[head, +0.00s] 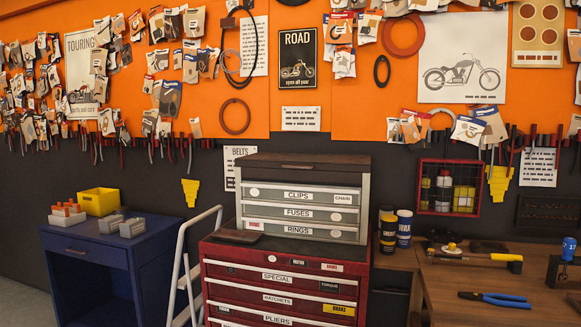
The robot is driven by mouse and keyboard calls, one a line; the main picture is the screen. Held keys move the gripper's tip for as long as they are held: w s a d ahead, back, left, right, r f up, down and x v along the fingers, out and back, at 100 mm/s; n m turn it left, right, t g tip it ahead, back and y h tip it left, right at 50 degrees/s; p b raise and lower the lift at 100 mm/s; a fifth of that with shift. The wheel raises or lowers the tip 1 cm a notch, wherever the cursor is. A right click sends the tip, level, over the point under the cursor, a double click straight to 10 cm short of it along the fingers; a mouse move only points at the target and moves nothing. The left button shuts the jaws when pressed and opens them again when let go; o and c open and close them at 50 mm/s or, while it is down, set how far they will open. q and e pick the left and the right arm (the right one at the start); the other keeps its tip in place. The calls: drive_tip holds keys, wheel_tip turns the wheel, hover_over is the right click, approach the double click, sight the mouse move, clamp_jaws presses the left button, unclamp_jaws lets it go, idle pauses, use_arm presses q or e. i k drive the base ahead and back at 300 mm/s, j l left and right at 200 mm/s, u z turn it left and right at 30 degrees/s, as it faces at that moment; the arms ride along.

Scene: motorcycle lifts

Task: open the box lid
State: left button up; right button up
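A grey metal tool box (300,214) stands on top of a red drawer cabinet (230,258) in the middle of the head view. Its front has drawers labelled Clips, Fuses and Rings, and they look shut. Its dark brown lid (303,161) lies across the top and appears closed. The inside of the box is hidden. Neither of my grippers shows in the head view.
A white ladder-like frame (188,275) leans left of the cabinet, near a blue cabinet (95,258) with a yellow bin (98,202). On the right, a wooden workbench (470,285) holds blue pliers (493,299), a yellow-handled hammer (475,256) and cans (404,228).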

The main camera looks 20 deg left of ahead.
sight(307, 161)
drive_tip(key=i+j, duration=0.15)
drive_tip(key=j, duration=0.25)
drive_tip(key=i+j+z, duration=0.1)
drive_tip(key=j, duration=0.25)
drive_tip(key=i+j+z, duration=0.1)
drive_tip(key=j, duration=0.3)
drive_tip(key=i, duration=0.1)
